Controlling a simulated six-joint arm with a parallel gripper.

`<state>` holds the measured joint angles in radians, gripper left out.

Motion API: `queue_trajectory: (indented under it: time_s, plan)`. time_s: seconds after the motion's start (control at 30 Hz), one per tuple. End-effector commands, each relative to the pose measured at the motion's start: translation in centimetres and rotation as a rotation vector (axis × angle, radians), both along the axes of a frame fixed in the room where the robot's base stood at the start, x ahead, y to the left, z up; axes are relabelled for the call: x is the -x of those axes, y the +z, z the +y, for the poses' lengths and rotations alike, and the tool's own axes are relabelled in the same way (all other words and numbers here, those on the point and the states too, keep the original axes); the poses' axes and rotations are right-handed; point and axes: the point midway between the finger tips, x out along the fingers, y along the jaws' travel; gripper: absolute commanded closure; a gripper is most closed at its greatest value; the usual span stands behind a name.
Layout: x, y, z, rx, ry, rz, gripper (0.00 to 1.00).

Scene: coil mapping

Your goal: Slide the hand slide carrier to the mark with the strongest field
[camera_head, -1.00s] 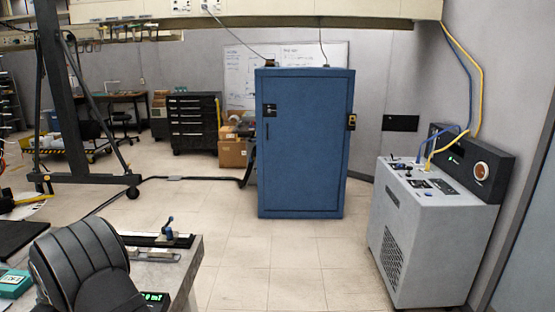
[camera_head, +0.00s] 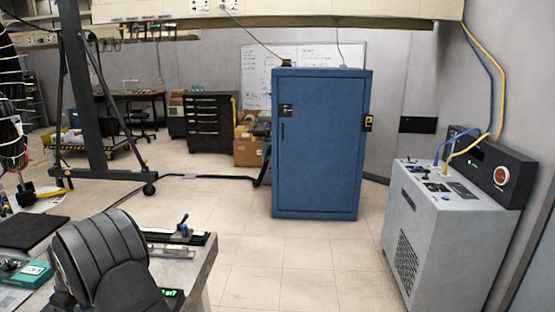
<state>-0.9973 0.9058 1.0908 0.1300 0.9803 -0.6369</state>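A small carrier with a blue lever (camera_head: 184,226) sits on a dark rail (camera_head: 195,239) along the far side of the grey bench (camera_head: 203,265) at the lower left. A metal strip (camera_head: 172,253) lies just in front of the rail. Marks along the rail are too small to tell.
A teal box (camera_head: 32,273) and a black pad (camera_head: 30,232) lie at the left. A blue cabinet (camera_head: 318,145) stands mid-room. A grey machine (camera_head: 440,225) with blue and yellow hoses stands at the right. The tiled floor between bench and machine is clear.

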Motion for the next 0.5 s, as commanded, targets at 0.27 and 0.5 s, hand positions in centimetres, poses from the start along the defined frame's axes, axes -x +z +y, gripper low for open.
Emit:
queue_trajectory:
  time_s: [0.27, 0.5]
  plan:
    - [0.0, 2.3, 0.0, -0.001, 0.0, -0.001, 0.62]
    - [0.0, 4.3, 0.0, -0.001, 0.0, -0.001, 0.62]
